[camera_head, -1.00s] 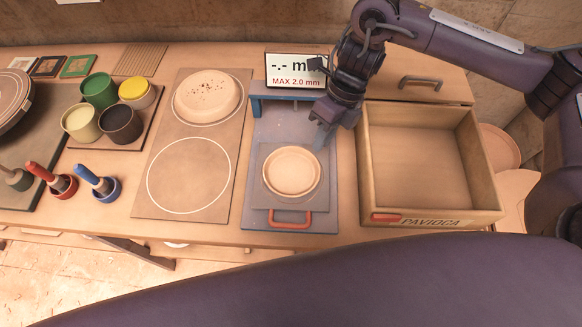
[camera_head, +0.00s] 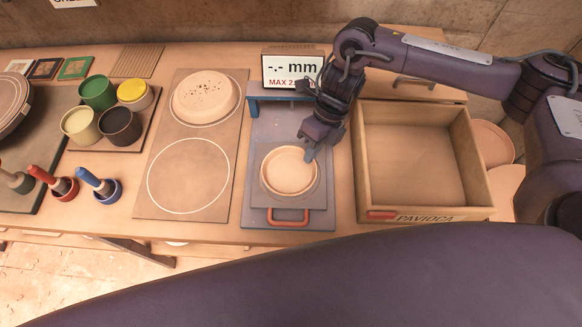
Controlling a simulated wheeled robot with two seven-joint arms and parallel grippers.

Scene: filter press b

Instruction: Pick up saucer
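The saucer (camera_head: 287,172) is a round, pale clay dish with a raised rim. It sits on a square grey plate on the gauge's blue-grey base (camera_head: 262,210), in the middle of the camera_head view. My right gripper (camera_head: 311,152) points down at the saucer's upper right rim, with its fingertips at or just above the rim. Whether the fingers touch the rim, and how far apart they are, I cannot tell. My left gripper is not in view.
A gauge display (camera_head: 292,70) stands behind the saucer. An open wooden crate (camera_head: 368,190) is to the right. A board with two white circles (camera_head: 165,205) lies to the left, with a speckled clay disc (camera_head: 206,96) on its far circle. Paint cups (camera_head: 98,92) and brushes stand further left.

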